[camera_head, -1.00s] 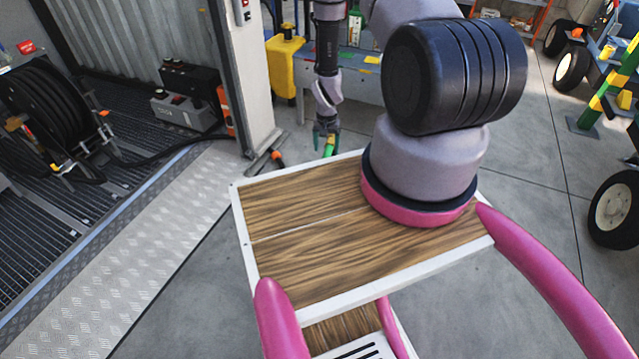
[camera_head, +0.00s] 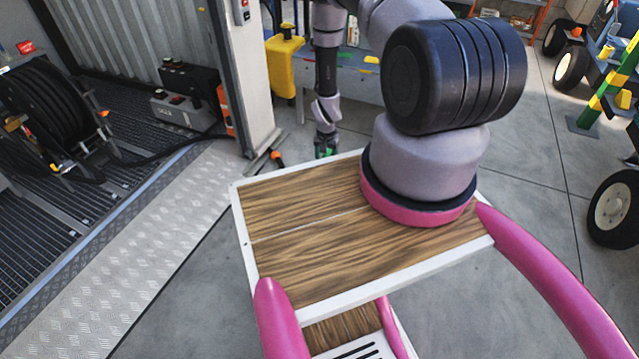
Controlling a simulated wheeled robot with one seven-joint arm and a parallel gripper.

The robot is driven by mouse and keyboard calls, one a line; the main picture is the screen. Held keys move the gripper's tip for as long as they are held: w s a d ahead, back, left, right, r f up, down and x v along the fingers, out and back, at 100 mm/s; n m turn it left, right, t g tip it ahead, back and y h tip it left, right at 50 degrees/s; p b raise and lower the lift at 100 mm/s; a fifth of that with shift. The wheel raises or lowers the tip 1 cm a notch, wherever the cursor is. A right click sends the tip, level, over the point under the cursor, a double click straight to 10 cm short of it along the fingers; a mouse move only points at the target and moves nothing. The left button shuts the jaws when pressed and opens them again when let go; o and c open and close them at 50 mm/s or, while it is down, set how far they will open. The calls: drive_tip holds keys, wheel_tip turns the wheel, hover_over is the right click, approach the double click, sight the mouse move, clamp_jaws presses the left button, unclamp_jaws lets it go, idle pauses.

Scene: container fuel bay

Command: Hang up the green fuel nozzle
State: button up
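The green fuel nozzle (camera_head: 325,153) shows only as a small green patch just beyond the far edge of my wooden deck. Most of it is hidden by my gripper and the deck edge. My gripper (camera_head: 326,149) points down at it, with its fingers at or around the green part. It is too small and covered to tell whether the fingers are closed on it. No holder for the nozzle can be made out clearly.
A pale post (camera_head: 246,80) stands left of my gripper, with an orange-tipped black piece (camera_head: 277,158) at its foot. A black hose reel (camera_head: 50,105) and grey box (camera_head: 183,110) are left. A yellow can (camera_head: 283,65) and workbench (camera_head: 360,82) stand behind. A wheeled cart is right.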

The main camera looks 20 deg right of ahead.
clamp_jaws()
drive_tip(key=shift+r, duration=5.8)
